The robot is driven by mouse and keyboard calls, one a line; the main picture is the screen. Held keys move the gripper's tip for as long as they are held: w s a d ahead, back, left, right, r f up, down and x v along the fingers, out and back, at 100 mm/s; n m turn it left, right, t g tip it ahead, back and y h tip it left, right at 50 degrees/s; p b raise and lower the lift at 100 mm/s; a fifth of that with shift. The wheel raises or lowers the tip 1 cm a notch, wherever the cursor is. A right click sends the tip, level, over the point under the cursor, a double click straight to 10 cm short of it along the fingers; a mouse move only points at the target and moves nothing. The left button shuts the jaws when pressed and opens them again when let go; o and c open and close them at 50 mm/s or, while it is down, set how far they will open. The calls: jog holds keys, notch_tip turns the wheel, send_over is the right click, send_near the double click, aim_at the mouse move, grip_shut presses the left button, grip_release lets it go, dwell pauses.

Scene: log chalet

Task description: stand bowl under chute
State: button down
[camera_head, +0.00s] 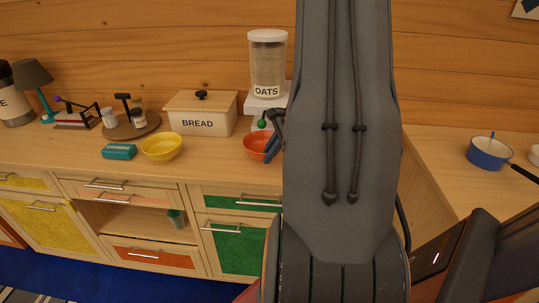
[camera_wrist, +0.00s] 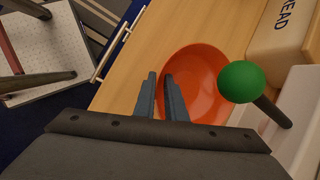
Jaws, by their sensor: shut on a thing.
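The orange bowl (camera_head: 256,146) is upright at the counter's front, before the OATS dispenser (camera_head: 268,68). In the wrist view the orange bowl (camera_wrist: 205,75) lies beyond my gripper (camera_wrist: 161,77), whose two blue-grey fingers are shut on the bowl's near-left wall. In the head view my gripper (camera_head: 273,147) is partly hidden by my arm. The dispenser has a white base and a lever with a green knob (camera_head: 262,124); the green knob (camera_wrist: 244,82) overlaps the bowl's right edge in the wrist view. The chute's mouth is not clear, nor whether the bowl touches the counter.
A yellow bowl (camera_head: 161,147), a teal box (camera_head: 119,151) and the BREAD bin (camera_head: 201,114) stand left of the orange bowl. A tray with jars (camera_head: 131,127) is farther left. A blue pan (camera_head: 489,153) is on the right counter. Drawer handles (camera_head: 241,202) project below the counter edge.

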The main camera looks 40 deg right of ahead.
jog(key=shift+f, duration=0.55)
jog(key=shift+f, duration=0.15)
jog(key=c, duration=1.8)
grip_release()
